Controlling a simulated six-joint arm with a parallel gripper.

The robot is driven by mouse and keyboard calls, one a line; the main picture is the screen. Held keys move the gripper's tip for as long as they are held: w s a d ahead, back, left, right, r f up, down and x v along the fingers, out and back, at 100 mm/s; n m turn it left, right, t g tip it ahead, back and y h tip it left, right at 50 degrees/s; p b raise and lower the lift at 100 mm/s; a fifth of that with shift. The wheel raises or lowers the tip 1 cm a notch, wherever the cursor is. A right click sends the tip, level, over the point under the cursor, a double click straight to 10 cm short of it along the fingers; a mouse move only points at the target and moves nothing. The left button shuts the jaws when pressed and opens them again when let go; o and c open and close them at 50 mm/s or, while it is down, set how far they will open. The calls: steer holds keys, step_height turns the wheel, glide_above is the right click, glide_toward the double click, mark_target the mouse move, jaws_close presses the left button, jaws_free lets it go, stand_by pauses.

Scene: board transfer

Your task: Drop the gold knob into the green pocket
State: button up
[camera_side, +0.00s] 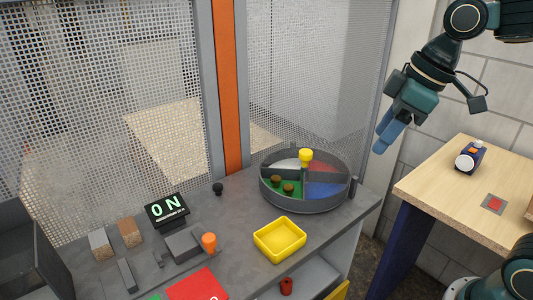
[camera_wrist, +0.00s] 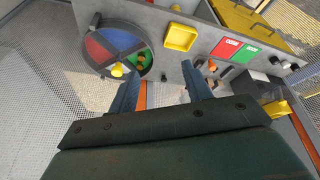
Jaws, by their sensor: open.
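A yellow-gold knob (camera_side: 306,157) stands upright in the round divided tray (camera_side: 308,206), near the divider between its white and red pockets. It also shows in the wrist view (camera_wrist: 117,69), left of my fingers. The green pocket (camera_side: 295,194) is at the tray's front left and holds two small brownish knobs (camera_side: 288,188). It shows in the wrist view too (camera_wrist: 147,56). My gripper (camera_side: 384,138) hangs in the air to the right of the tray, apart from it. In the wrist view its two fingers (camera_wrist: 161,70) are spread, with nothing held between them.
A yellow square bin (camera_side: 280,253) stands in front of the tray on the grey bench. A lit "ON" display (camera_side: 166,210), blocks and an orange knob (camera_side: 209,242) lie to its left. Mesh panels rise behind. A wooden table (camera_side: 450,205) stands at right, across a gap.

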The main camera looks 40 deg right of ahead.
steer(key=s+d+f+m, duration=0.1)
steer(key=s+m, duration=0.2)
steer(key=s, duration=0.2)
steer(key=s+d+f+m+t+h, duration=0.1)
steer(key=s+f+m, duration=0.1)
steer(key=s, duration=0.3)
steer(key=shift+s+d+f+m+t+h, duration=0.3)
steer(key=shift+s+d+m, duration=0.1)
steer(key=shift+o, duration=0.2)
